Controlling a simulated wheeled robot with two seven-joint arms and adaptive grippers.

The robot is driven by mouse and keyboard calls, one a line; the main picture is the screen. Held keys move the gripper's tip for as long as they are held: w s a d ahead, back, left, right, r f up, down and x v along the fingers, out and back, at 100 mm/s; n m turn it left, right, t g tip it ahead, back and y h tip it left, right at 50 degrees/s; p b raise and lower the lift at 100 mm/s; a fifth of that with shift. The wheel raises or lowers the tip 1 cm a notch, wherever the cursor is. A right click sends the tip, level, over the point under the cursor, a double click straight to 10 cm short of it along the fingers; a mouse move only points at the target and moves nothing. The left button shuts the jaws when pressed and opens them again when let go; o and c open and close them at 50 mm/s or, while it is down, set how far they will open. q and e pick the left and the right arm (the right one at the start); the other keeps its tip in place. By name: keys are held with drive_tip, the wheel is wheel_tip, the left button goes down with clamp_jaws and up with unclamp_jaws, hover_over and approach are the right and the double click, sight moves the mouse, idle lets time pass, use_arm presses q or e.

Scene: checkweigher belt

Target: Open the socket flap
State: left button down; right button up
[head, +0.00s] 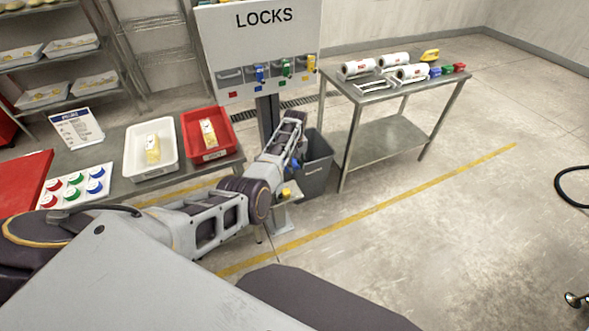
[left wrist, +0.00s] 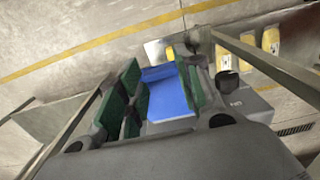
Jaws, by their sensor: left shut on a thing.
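My left gripper (head: 293,166) reaches out over a grey post beside the bench. In the left wrist view the gripper (left wrist: 150,100) has its green pads on either side of a blue piece (left wrist: 168,95), which looks like the socket flap, and is shut on it. A little of the blue also shows in the head view (head: 295,165). A grey housing with a dark knob (left wrist: 228,83) and part of a label lies close beside the fingers. The fingers and wrist hide most of the socket. My right gripper is not in view.
A yellow part (head: 287,193) sits below the gripper. A grey bin (head: 317,165) stands just right of it. The LOCKS board (head: 262,50) rises behind. The bench holds a white tray (head: 130,175) and red tray (head: 226,148).

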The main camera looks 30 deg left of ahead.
use_arm(q)
drive_tip(key=shift+w+a+r, duration=0.35)
drive_tip(key=shift+a+r, duration=0.15)
drive_tip(key=shift+r, duration=0.1)
drive_tip(key=shift+w+a+r+g+h, duration=0.2)
drive_tip(key=shift+r+g+h, duration=0.1)
drive_tip(key=shift+r, duration=0.25)
drive_tip(key=shift+w+a+r, duration=0.25)
drive_tip(key=shift+a+r, duration=0.1)
drive_tip(key=shift+r, duration=0.1)
drive_tip(key=shift+w+a+r, duration=0.2)
drive_tip(key=shift+a+r, duration=0.1)
drive_tip(key=shift+r, duration=0.15)
drive_tip(key=c, duration=1.3)
unclamp_jaws()
drive_tip(key=shift+c, duration=0.2)
drive_tip(key=o, duration=0.4)
drive_tip(key=shift+f, duration=0.25)
drive_tip(key=shift+d+r, duration=0.15)
drive_tip(key=shift+d, duration=0.05)
